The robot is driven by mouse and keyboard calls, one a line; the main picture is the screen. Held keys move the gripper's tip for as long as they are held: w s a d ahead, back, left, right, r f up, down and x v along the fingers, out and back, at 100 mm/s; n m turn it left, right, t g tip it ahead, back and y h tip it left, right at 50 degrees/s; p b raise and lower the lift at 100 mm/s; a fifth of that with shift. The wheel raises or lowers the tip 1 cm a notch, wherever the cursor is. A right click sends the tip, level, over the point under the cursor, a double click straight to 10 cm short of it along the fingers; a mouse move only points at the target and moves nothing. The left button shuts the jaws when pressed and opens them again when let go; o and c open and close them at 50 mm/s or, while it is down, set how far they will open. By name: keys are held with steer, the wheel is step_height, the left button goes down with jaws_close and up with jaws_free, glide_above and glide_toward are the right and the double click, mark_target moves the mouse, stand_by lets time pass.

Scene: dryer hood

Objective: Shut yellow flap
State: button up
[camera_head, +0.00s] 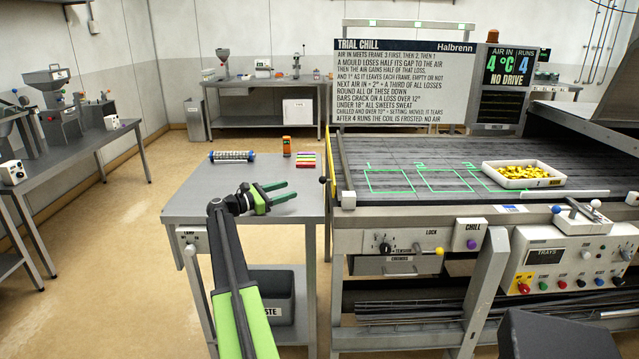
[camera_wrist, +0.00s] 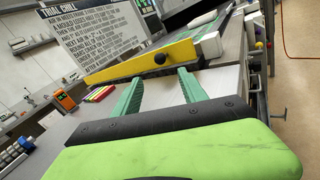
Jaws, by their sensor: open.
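The yellow flap (camera_wrist: 120,66) shows in the wrist view as a long yellow bar with a black knob, standing along the near end of the cooling table beyond my fingers. In the head view it is seen almost edge-on at the left end of the bed, with its black knob (camera_head: 323,180) facing the side table. My gripper (camera_head: 291,190) is over the side table, left of the flap, with its two green fingers apart and empty. In the wrist view my gripper (camera_wrist: 159,78) points toward the flap. I cannot tell whether a fingertip touches it.
The grey side table (camera_head: 190,205) holds a striped cylinder (camera_head: 231,156), an orange device (camera_head: 286,146) and coloured bars (camera_head: 307,160) at its back. A white tray of yellow sweets (camera_head: 523,183) sits on the slatted bed, right of green outlined frames. A sign stands behind.

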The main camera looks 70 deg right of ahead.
steer(key=x, duration=1.4)
steer(key=shift+s+d+f, duration=0.1)
steer(key=shift+s+d, duration=0.05)
steer(key=shift+d, duration=0.15)
jaws_close()
